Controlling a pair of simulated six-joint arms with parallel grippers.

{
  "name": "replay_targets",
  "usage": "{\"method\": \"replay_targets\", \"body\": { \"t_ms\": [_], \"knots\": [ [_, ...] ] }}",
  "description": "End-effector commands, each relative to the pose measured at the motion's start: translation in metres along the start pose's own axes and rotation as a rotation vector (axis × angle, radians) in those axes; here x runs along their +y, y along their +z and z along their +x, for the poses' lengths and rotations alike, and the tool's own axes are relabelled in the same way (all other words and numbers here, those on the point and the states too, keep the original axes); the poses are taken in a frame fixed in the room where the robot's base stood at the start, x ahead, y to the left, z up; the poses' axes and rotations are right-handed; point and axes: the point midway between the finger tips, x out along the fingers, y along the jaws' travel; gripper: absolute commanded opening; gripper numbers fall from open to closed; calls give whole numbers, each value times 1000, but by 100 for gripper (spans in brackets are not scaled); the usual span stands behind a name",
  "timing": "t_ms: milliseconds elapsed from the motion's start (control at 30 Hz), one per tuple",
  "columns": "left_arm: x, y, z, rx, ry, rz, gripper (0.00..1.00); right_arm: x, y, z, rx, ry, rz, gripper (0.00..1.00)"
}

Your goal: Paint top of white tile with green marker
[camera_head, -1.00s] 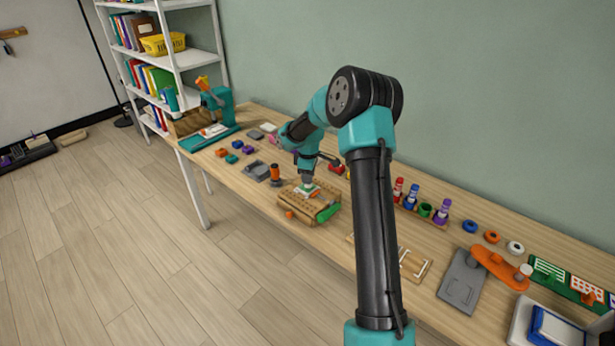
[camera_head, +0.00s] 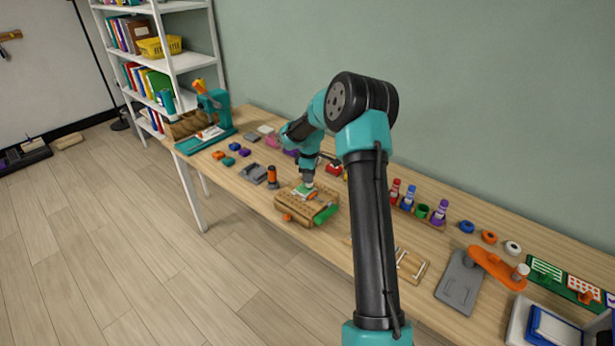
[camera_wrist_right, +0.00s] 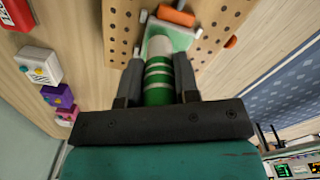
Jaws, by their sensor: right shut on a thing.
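My right gripper (camera_wrist_right: 160,85) is shut on the green marker (camera_wrist_right: 158,80), which has white bands and a pale end pointing at the tile. The white tile (camera_wrist_right: 182,38) lies on a wooden pegboard block (camera_wrist_right: 215,25), its top showing pale green with a white edge. The marker's end is over the tile and seems to meet it; exact contact is unclear. In the head view, my right gripper (camera_head: 307,183) points down at the tile (camera_head: 302,191), partly hiding it. An orange stop (camera_wrist_right: 176,16) sits at the tile. My left gripper is not in view.
The block (camera_head: 292,206) has a green handle (camera_head: 326,214) and an orange knob (camera_head: 287,217) at its front. A rack of markers (camera_head: 420,208) stands to the right. An orange-topped post (camera_head: 272,174) and grey fixture (camera_head: 253,173) stand left of the block.

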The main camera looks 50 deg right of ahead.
Motion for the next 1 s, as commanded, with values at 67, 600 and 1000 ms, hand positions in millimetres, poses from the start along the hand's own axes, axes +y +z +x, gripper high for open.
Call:
{"method": "replay_targets", "body": {
  "t_ms": [67, 600, 1000],
  "knots": [
    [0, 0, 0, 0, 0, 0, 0, 1, 1, 1, -1, -2, 0, 10],
    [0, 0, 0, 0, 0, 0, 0, 4, -6, 1, -1, -2, -1, 10],
    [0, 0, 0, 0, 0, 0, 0, 7, -11, 0, -1, -2, -1, 10]
  ]
}}
